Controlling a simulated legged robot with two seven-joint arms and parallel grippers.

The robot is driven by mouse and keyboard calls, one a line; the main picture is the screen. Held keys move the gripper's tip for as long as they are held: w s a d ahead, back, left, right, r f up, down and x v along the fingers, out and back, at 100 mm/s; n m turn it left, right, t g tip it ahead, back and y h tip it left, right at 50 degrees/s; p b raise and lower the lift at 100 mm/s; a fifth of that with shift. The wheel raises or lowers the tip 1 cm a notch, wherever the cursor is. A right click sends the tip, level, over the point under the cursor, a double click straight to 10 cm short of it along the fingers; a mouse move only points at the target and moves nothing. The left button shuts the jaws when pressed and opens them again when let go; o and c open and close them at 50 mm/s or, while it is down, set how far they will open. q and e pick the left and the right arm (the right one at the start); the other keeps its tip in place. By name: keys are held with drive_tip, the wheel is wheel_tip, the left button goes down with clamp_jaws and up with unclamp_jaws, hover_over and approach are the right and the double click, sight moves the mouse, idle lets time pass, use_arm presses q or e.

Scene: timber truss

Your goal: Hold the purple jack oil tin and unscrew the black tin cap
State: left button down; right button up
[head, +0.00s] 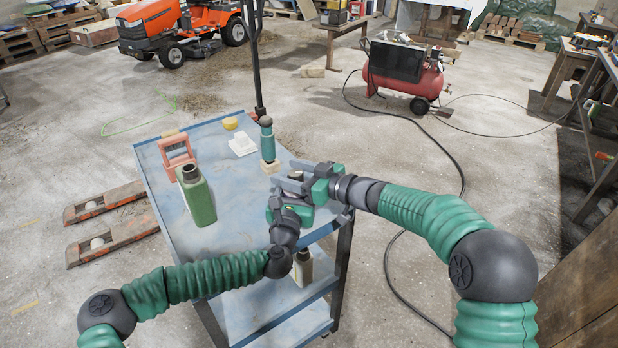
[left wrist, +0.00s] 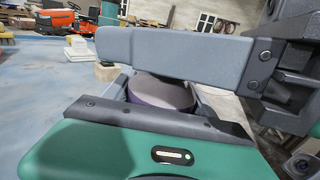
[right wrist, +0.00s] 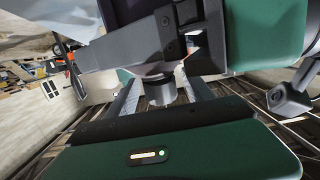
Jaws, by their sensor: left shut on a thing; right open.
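The purple tin (left wrist: 165,92) shows in the left wrist view between the two fingers of my left gripper, which is shut on it. Only part of its rounded side and its pale top shows there. In the head view my left gripper (head: 288,193) is over the right side of the blue cart, and the tin is mostly hidden by the grippers. My right gripper (head: 287,175) is open, close beside the left one. In the right wrist view a small dark cap-like cylinder (right wrist: 161,92) shows between its fingers; I cannot tell whether they touch it.
A pale container (head: 303,268) is on the lower shelf. The cart's front left is clear.

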drive_tip(key=shift+w+a+f, duration=0.1)
drive_tip(key=shift+w+a, duration=0.25)
drive_tip(key=shift+a, duration=0.15)
drive_tip(key=shift+c, duration=0.4)
drive_tip(key=c, duration=1.2)
drive_tip(key=o, duration=0.6)
drive_tip(key=shift+d, duration=0.1)
clamp_jaws()
drive_tip(key=shift+w+d, duration=0.1)
